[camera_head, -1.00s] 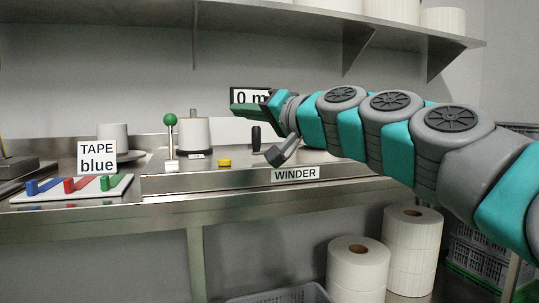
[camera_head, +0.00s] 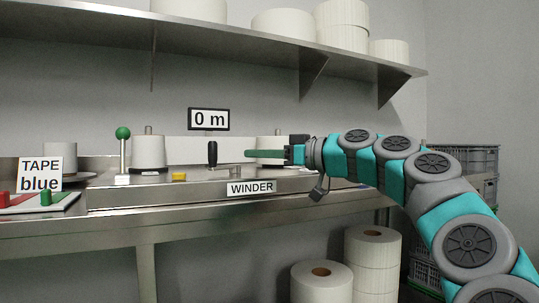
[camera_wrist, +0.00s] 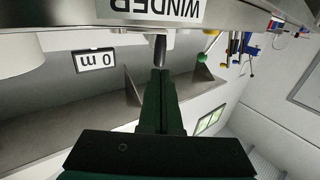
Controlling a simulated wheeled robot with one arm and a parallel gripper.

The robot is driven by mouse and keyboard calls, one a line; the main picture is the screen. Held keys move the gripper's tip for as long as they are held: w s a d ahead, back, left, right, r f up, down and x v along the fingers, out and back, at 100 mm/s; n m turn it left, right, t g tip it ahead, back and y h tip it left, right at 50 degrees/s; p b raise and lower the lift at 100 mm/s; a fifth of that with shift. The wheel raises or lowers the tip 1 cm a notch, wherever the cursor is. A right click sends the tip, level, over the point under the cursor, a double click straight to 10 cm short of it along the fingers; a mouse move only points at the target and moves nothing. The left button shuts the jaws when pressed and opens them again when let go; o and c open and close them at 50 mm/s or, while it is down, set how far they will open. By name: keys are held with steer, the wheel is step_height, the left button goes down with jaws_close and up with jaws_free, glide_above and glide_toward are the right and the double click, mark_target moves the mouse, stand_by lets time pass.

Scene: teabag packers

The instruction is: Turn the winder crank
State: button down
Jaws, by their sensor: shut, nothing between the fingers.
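The winder is a low metal unit on the bench with a WINDER label (camera_head: 251,188) on its front. Its crank shows as an upright black handle (camera_head: 212,154) in the head view, left of my gripper (camera_head: 250,154). My gripper is shut and empty, its green fingers level and pointing left toward the handle, with a small gap in the head view. In the wrist view, which is upside down, the dark handle (camera_wrist: 159,49) stands just beyond the tips of my gripper (camera_wrist: 161,72). The display (camera_head: 209,119) reads 0 m.
A lever with a green knob (camera_head: 123,133), a white roll (camera_head: 149,153) and a yellow button (camera_head: 179,177) sit left of the handle. Another roll (camera_head: 272,143) stands behind my gripper. A shelf (camera_head: 250,48) with rolls runs above. The TAPE blue sign (camera_head: 41,174) is far left.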

mark_target(213, 152)
steer(key=x, duration=0.8)
steer(key=shift+w+a, duration=0.1)
steer(key=shift+a, duration=0.05)
steer(key=shift+a, duration=0.15)
steer(key=shift+a+f+m+t+h+b, duration=0.15)
steer(key=shift+a+m+t+h+b, duration=0.3)
steer(key=shift+m+t+h+b, duration=0.5)
steer(key=shift+w+a+m+t+h, duration=0.2)
steer(key=shift+a+m+t+h, duration=0.2)
steer(key=shift+t, duration=0.45)
steer(key=shift+w+a+r+m+t+h+p, duration=0.1)
steer(key=shift+a+r+m+t+h+p, duration=0.2)
steer(key=shift+m+t+h, duration=0.15)
steer(key=shift+w+a+m+t+h+p, duration=0.3)
steer(key=shift+m+t+h+p, duration=0.15)
steer(key=shift+m+t+h, duration=0.25)
steer(key=shift+w+a+m+t+h+p, duration=0.25)
steer(key=shift+m+t+h+p, duration=0.2)
steer(key=shift+h, duration=0.35)
steer(key=shift+w+a+f, duration=0.2)
steer(key=shift+w+a, duration=0.5)
